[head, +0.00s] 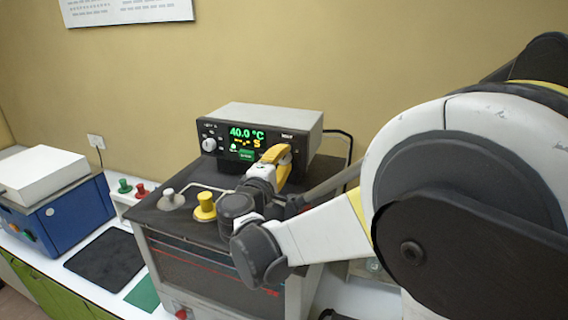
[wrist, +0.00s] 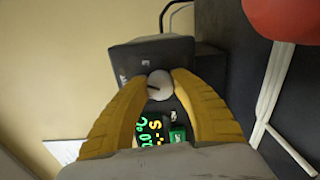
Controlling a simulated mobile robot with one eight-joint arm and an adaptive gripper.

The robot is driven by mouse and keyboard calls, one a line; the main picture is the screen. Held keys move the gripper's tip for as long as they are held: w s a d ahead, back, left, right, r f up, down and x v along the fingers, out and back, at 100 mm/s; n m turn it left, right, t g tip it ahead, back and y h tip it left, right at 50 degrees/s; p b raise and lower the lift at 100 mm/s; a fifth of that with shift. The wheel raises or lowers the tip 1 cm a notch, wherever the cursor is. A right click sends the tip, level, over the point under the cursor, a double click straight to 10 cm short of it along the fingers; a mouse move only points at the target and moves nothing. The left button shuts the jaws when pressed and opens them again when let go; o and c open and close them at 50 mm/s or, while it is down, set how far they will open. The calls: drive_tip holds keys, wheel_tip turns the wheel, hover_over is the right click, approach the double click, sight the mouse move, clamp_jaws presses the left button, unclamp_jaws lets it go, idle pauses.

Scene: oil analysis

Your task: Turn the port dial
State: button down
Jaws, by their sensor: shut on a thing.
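The control unit (head: 268,116) is a grey box with a black front on top of the bath. Its green and yellow display (head: 242,135) reads 40.0 °C. In the wrist view a round white dial (wrist: 160,84) with a dark pointer mark sits beyond the display (wrist: 152,130), between my yellow fingertips. My gripper (head: 279,154) is at the right end of the front panel, shut on this dial. In the head view my fingers hide the dial. Another white dial (head: 210,145) shows uncovered at the panel's left end.
On the dark bath top (head: 165,221) stand a yellow knob (head: 205,207) and a grey one (head: 171,199), close to my arm. A red round object (wrist: 284,18) shows near my gripper in the wrist view. A blue device (head: 58,213) stands at left beside a black mat (head: 105,256).

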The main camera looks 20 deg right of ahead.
drive_tip(key=n+b, duration=0.1)
drive_tip(key=n, duration=0.3)
drive_tip(key=shift+n, duration=0.4)
idle(0.4)
drive_tip(key=c, duration=1)
unclamp_jaws()
drive_tip(key=v, duration=1.2)
